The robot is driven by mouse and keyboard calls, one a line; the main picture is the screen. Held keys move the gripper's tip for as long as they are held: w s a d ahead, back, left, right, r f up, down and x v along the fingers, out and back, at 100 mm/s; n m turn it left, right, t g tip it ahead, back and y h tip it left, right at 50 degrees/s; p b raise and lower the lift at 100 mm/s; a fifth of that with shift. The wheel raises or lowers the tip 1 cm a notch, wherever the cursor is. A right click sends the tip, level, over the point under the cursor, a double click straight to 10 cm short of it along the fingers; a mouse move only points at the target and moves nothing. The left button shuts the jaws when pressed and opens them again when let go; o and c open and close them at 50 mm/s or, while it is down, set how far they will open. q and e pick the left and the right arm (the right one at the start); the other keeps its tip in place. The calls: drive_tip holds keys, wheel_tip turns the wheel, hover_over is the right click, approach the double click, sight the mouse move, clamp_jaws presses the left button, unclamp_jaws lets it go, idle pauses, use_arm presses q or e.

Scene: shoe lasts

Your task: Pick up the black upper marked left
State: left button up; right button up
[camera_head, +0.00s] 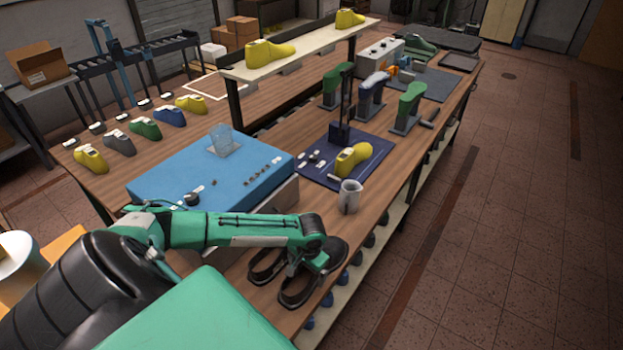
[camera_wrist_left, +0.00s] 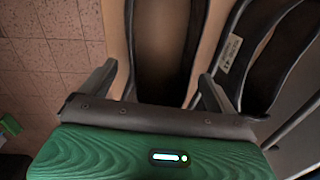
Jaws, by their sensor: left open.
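Two black uppers lie side by side at the near end of the wooden bench. One black upper (camera_head: 298,298) shows under my left gripper (camera_head: 316,266), and another black upper (camera_head: 262,276) lies to its left, both partly hidden by my arm. In the left wrist view, my open left gripper (camera_wrist_left: 156,85) has its fingers on either side of one black upper (camera_wrist_left: 190,45), seen from above with its opening between them. Contact cannot be told.
A dark mat (camera_head: 375,150) holds a yellow shoe last (camera_head: 352,160). The bench's right edge is close to the gripper.

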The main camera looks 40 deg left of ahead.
use_arm(q)
drive_tip(key=shift+c, duration=0.2)
drive_tip(key=c, duration=1.1)
drive_tip(key=shift+o, duration=0.2)
drive_tip(key=shift+r, duration=0.15)
